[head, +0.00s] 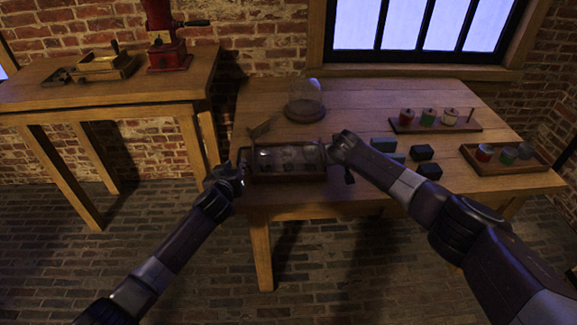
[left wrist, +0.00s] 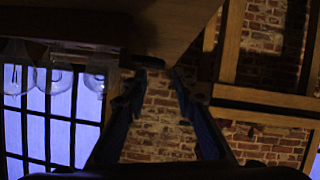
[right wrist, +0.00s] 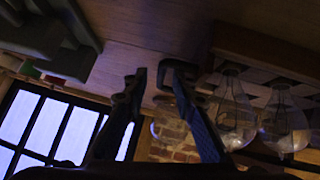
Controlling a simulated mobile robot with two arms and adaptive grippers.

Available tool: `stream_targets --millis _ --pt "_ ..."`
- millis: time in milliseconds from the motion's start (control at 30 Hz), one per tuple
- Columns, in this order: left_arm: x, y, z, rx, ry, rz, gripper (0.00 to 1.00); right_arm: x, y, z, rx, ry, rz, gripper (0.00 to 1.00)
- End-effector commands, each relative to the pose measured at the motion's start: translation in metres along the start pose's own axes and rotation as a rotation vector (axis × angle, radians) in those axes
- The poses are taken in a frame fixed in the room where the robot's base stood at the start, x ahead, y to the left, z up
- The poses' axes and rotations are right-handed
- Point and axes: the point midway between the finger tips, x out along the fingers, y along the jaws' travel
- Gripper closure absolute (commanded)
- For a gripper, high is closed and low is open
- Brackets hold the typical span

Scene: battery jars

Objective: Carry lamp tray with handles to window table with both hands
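The lamp tray (head: 290,179) is a dark wooden tray with several clear glass bulbs, at the front left of the window table (head: 345,98). It looks level; I cannot tell if it rests fully on the tabletop. My left gripper (head: 240,172) is at its left end, and my right gripper (head: 333,150) is at its right end. In the left wrist view my left fingers (left wrist: 158,82) are apart near a dark handle end. In the right wrist view my right fingers (right wrist: 163,80) are apart, with a dark handle bracket (right wrist: 178,70) by one finger. The handles are partly hidden.
Close right of the tray stand several dark blocks (head: 422,153). Behind it are a glass dome (head: 304,98) and a small tilted piece (head: 261,128). Racks of coloured jars (head: 440,126) (head: 505,168) fill the right side. A side table (head: 100,95) with a red grinder (head: 168,55) stands left.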

Motion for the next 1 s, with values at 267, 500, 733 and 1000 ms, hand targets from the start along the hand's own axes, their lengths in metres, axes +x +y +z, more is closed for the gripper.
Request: stream_targets --millis 267,500,733,1000 --pt "0.0 0.0 0.0 0.0 0.0 0.0 0.74 -0.031 0.0 0.0 0.0 0.001 -0.001 0.75" --pt "0.0 0.0 0.0 0.0 0.0 0.0 0.74 -0.061 0.0 0.0 0.001 0.002 -0.001 0.75" --pt "0.0 0.0 0.0 0.0 0.0 0.0 0.74 -0.079 0.001 0.0 0.001 0.001 0.0 0.75" --pt "0.0 0.0 0.0 0.0 0.0 0.0 0.74 -0.082 0.001 0.0 0.001 0.0 0.002 0.75"
